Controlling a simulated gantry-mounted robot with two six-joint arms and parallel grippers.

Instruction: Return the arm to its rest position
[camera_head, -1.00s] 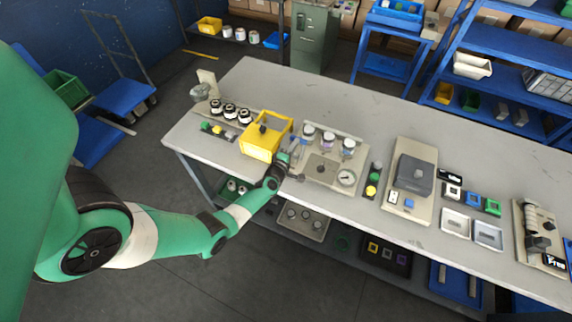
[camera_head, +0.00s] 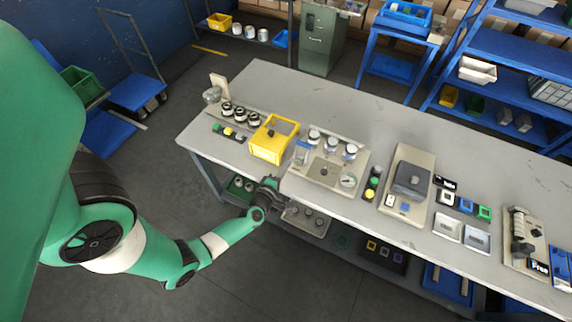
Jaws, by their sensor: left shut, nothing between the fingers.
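My left arm, green with white bands, comes in from the left side of the head view. Its dark gripper (camera_head: 275,192) is shut with nothing in it. It sits just off the front edge of the grey workbench (camera_head: 330,100), in front of and below the yellow box (camera_head: 268,150) and left of the fixture plate (camera_head: 318,178). The gripper appears apart from the bench. My right gripper does not show.
On the bench stand a grey machine (camera_head: 412,178), white trays (camera_head: 448,226) and a roller unit (camera_head: 525,240). A lower shelf holds several parts, including a round-holed block (camera_head: 306,221). Open floor (camera_head: 340,285) lies in front.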

